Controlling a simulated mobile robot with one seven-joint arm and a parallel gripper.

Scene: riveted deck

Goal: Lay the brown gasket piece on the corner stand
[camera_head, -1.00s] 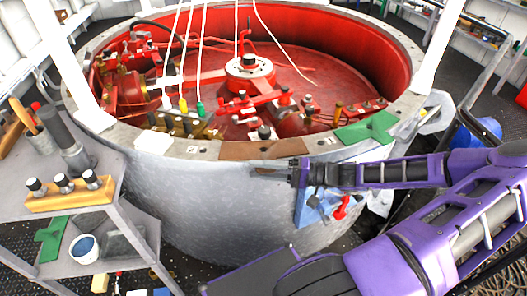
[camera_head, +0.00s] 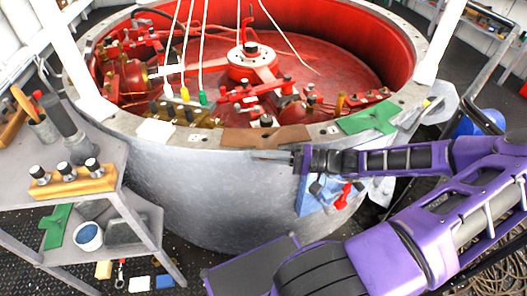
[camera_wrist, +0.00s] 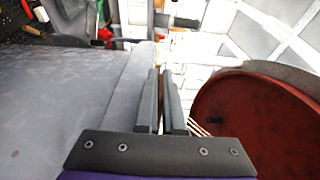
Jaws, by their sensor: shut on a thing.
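The brown gasket piece (camera_head: 262,138) lies flat along the near rim of the big round grey tank. My gripper (camera_head: 270,156) is at the gasket's near edge, just outside the rim, and is shut on it; the exact contact is hard to see. A grey two-level stand (camera_head: 112,206), apparently the corner stand, is at the left.
The tank rim (camera_head: 330,128) also bears a white sheet (camera_head: 156,131) and a green gasket piece (camera_head: 368,120). White cables hang into the red tank. A blue tool pouch (camera_head: 318,196) hangs on the tank below my arm. Small items lie on the floor beside the stand.

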